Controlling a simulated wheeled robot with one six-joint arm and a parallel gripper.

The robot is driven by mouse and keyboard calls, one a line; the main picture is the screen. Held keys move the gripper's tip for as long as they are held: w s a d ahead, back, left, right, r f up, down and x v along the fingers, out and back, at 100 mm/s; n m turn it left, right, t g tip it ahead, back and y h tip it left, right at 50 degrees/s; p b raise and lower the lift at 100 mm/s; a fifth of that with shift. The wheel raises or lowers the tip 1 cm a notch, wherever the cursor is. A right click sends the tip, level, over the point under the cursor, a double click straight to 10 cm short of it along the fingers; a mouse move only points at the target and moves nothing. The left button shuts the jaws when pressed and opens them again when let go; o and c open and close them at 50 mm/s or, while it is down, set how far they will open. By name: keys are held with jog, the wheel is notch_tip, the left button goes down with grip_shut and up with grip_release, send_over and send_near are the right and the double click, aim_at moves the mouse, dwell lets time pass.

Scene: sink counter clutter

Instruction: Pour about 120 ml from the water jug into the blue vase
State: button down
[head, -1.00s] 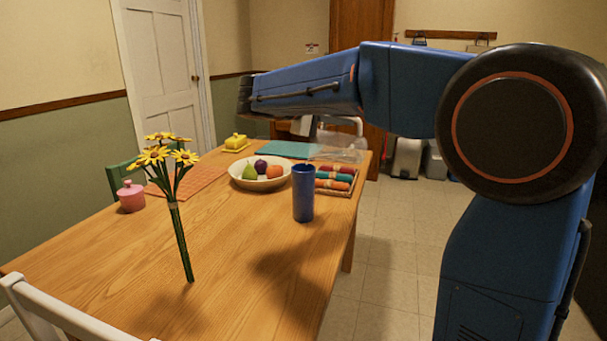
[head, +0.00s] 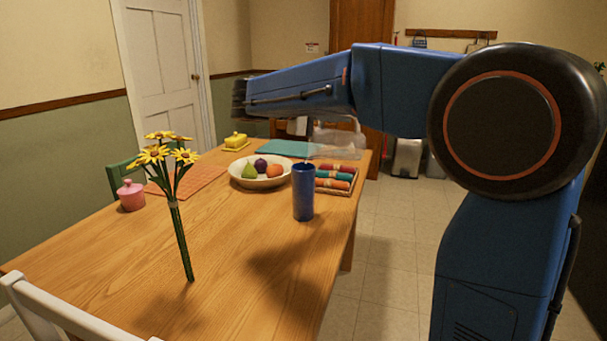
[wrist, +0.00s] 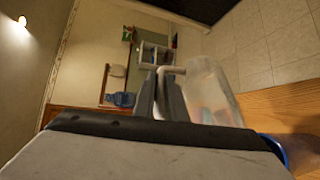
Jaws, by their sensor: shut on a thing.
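The water jug (head: 338,142) is clear and hangs under my arm in the head view, partly hidden, above the far right part of the table. In the wrist view the jug (wrist: 212,92) is beside my fingers, which are shut on its pale handle. The jug looks tilted; its water level cannot be made out. My gripper (wrist: 166,98) shows in the wrist view; in the head view the arm hides its fingertips. The blue vase (head: 303,193) stands upright on the table, nearer than the jug. A blue rim (wrist: 276,150) shows at lower right in the wrist view.
Close around the vase are a fruit bowl (head: 239,178) and a tray of rolled cloths (head: 348,190). The near tabletop (head: 235,260) is mostly clear.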

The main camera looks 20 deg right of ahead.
aim_at(360, 134)
jog(key=shift+a+r, duration=0.1)
jog(key=d+f+y, duration=0.2)
jog(key=d, duration=0.1)
jog(key=d+f+m+y, duration=0.1)
jog(key=d, duration=0.1)
jog(key=shift+s, duration=0.4)
jog(key=shift+f+y, duration=0.25)
jog(key=shift+y, duration=0.05)
jog(key=shift+d+f+y, duration=0.45)
jog(key=shift+f+y, duration=0.05)
jog(key=shift+f, duration=0.2)
dwell(1.0)
